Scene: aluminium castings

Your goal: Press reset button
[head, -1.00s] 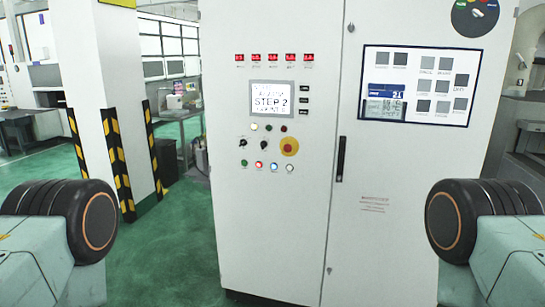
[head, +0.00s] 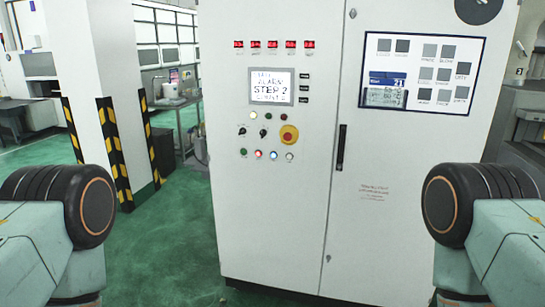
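A tall white control cabinet (head: 235,220) stands straight ahead. The screen (head: 271,87) shows "STEP 2" and a word like "ALARM". Only my arm joints show at the lower left and right; neither gripper is in view.
Several red displays (head: 272,44) line the cabinet's upper left. A black door handle (head: 341,147) and a panel with grey squares (head: 424,72) are to the right. A striped pillar (head: 115,150) stands at left. Green floor (head: 165,250) is clear between pillar and cabinet.

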